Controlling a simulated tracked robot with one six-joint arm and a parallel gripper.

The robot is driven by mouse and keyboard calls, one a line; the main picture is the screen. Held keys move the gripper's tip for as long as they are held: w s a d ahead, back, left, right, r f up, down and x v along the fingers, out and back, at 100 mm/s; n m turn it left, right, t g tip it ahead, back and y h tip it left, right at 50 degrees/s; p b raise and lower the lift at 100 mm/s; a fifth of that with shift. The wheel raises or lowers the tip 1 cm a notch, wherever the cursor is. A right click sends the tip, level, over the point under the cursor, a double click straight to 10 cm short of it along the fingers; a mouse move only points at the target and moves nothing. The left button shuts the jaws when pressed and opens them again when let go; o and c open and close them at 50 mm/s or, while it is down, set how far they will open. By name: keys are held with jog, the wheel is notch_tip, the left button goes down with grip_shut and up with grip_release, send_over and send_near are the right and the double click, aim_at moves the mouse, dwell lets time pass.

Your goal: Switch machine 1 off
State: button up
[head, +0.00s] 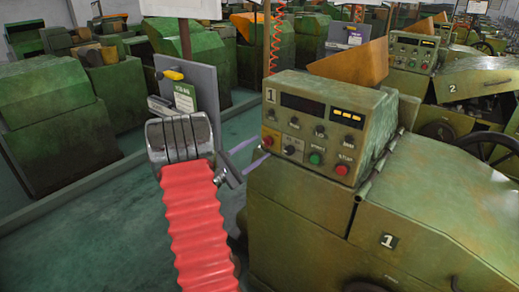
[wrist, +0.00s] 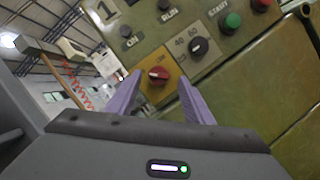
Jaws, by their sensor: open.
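Machine 1 (head: 300,200) is green, with a sloping control panel (head: 318,122) marked "1". At the panel's lower left is a red rotary switch (head: 268,141). In the wrist view this red switch (wrist: 158,74) sits on a yellow plate, with a small white mark on it. My gripper (head: 254,155) is open, its two purple fingers pointing at the panel's lower left. In the wrist view my gripper (wrist: 159,80) has one fingertip on each side of the red switch. I cannot tell whether either finger touches it.
A dark knob (wrist: 198,46) sits beside the red switch. A green button (head: 315,158) and a red button (head: 342,170) are further right. A grey board (head: 188,95) with a yellow-handled tool stands left of the panel. Machine 2 (head: 465,85) is behind at right.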

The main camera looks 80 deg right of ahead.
jog(key=v, duration=1.2)
jog(key=shift+a+f, duration=0.15)
jog(key=shift+a, duration=0.1)
